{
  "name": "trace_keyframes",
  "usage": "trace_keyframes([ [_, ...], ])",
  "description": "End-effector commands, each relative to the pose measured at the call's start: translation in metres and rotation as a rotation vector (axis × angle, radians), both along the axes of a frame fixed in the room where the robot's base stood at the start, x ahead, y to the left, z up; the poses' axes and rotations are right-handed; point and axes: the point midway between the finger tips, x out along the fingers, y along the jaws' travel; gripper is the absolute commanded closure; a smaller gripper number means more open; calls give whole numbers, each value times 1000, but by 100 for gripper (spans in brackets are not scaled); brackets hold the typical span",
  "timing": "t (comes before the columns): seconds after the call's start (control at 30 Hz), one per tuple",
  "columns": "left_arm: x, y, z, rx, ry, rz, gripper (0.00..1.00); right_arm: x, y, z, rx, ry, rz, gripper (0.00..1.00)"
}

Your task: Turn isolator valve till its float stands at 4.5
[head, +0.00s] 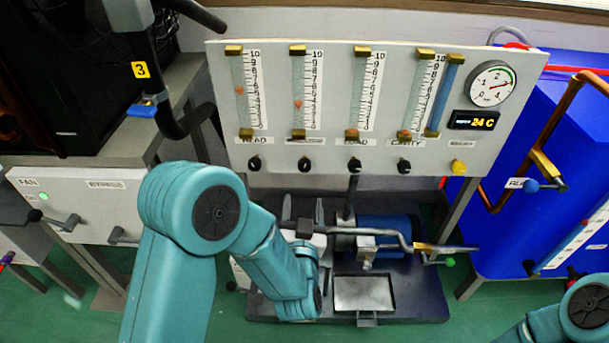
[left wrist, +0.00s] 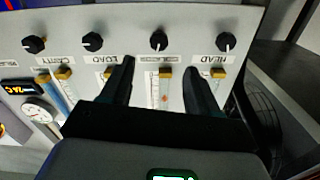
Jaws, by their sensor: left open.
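The isolator valve is a black knob (head: 305,164), second from the left in the panel's knob row. It also shows in the upside-down left wrist view (left wrist: 157,40). Its white label (left wrist: 157,57) is hard to read. The isolator tube (head: 299,88) stands above it, with an orange float (head: 298,104) between about 3 and 4 on the scale. My left gripper (head: 303,210) is open and empty, below the knob in the head view. In the left wrist view its fingers (left wrist: 159,66) straddle the isolator column, apart from the knob. My right gripper is out of view.
Neighbouring black knobs for head (head: 254,163) and load (head: 354,166) flank the isolator knob closely. A yellow knob (head: 458,167) sits farther right. A pipe (head: 385,231) and blue cylinder (head: 388,236) lie below the panel. A blue cabinet (head: 540,130) stands right.

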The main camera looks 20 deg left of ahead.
Motion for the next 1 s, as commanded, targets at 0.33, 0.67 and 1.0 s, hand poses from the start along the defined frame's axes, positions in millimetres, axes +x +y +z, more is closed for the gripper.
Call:
trace_keyframes([
  [0.33, 77, 22, -1, 0, -2, 0, 39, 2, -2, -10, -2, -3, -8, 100],
  [0.67, 107, 30, 0, 1, 0, -2, 39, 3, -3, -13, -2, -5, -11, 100],
  [1.0, 108, 30, 0, 1, 1, -3, 72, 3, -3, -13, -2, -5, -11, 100],
])
